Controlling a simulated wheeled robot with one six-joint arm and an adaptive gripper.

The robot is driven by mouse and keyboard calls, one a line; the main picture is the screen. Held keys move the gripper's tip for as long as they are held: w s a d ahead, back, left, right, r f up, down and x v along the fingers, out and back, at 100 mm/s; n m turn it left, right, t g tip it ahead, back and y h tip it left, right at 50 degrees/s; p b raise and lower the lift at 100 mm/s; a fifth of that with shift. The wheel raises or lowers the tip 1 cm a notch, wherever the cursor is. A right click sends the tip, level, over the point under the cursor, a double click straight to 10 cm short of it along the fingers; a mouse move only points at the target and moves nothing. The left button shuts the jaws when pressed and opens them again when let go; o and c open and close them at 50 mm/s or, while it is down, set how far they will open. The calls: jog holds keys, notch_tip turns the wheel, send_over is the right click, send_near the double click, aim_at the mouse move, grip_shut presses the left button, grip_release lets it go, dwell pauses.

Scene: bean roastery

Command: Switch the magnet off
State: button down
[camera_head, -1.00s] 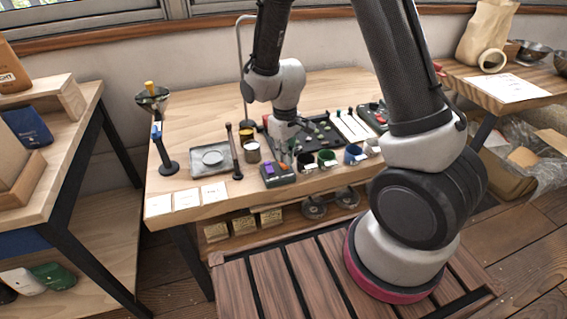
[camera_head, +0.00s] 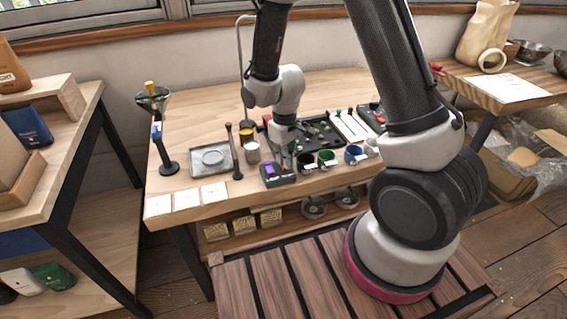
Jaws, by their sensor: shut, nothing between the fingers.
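A small black box (camera_head: 280,180) with a purple switch-like part (camera_head: 270,169) on top stands near the front edge of the workbench. Its front label is too small to read, so I cannot tell for sure that it is the magnet's control. My gripper (camera_head: 288,163) points down just behind and to the right of the purple part. Its fingers are together and hold nothing. I cannot tell whether the fingertips touch the box. No separate magnet can be made out.
Green and blue cups (camera_head: 326,158) stand right of the box. A dark upright rod (camera_head: 235,155) and a metal tray (camera_head: 198,160) are to its left. A black tray (camera_head: 322,131) lies behind. White cards (camera_head: 187,199) lie front left. The back left of the bench (camera_head: 205,108) is clear.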

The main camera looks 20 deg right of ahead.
notch_tip(320, 180, up, 7)
dwell(0.7)
dwell(0.3)
jog(key=s+d+r+m+t, duration=0.1)
jog(key=s+d+r+m, duration=0.1)
jog(key=s+d+r, duration=0.3)
jog(key=s+d+r+m+t, duration=0.2)
jog(key=s+d+r, duration=0.3)
jog(key=r, duration=0.6)
jog(key=s+d+r+m+t, duration=0.1)
jog(key=s+d+r+m, duration=0.1)
jog(key=s+d+r, duration=0.3)
jog(key=s+r, duration=0.3)
jog(key=s, duration=0.1)
